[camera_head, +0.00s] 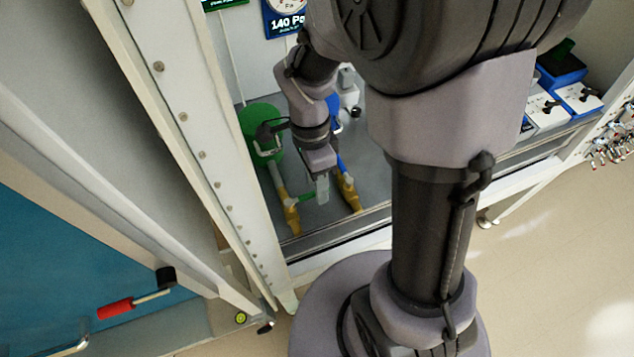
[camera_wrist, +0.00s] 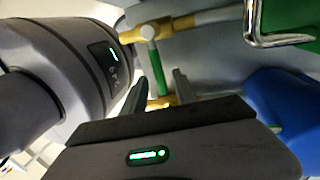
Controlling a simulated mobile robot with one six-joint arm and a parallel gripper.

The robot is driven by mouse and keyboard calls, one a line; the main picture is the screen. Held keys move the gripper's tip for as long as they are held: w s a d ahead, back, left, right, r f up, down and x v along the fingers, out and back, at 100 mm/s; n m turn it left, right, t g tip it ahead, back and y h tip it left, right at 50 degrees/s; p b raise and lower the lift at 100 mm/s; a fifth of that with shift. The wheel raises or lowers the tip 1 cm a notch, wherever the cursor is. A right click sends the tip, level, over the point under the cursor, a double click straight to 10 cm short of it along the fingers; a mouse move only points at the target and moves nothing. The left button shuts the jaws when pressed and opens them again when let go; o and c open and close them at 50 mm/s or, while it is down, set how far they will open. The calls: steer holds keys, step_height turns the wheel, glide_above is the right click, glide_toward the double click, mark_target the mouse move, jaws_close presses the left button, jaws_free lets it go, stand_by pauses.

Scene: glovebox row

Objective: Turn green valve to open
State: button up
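The green valve is a short green lever (camera_wrist: 158,72) on a pale pivot, set on a yellow pipe fitting (camera_wrist: 186,24). In the head view its green lever (camera_head: 306,197) shows small beside my gripper (camera_head: 322,188), above a yellow fitting (camera_head: 291,217). In the wrist view my gripper (camera_wrist: 160,92) is open. Its two dark fingers stand apart, with the lever's far end between them and gaps on both sides. Whether a finger touches the lever, I cannot tell. A second yellow fitting (camera_wrist: 160,102) shows partly behind the fingers.
A green round vessel (camera_head: 264,128) stands behind at left, and a blue lever (camera_head: 341,164) rises over another yellow fitting (camera_head: 350,196). A blue body (camera_wrist: 282,100) fills the wrist view's right. The glovebox's white frame post (camera_head: 184,120) and front sill (camera_head: 335,235) bound the space.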

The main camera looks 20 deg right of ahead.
jaws_close()
stand_by(1.4)
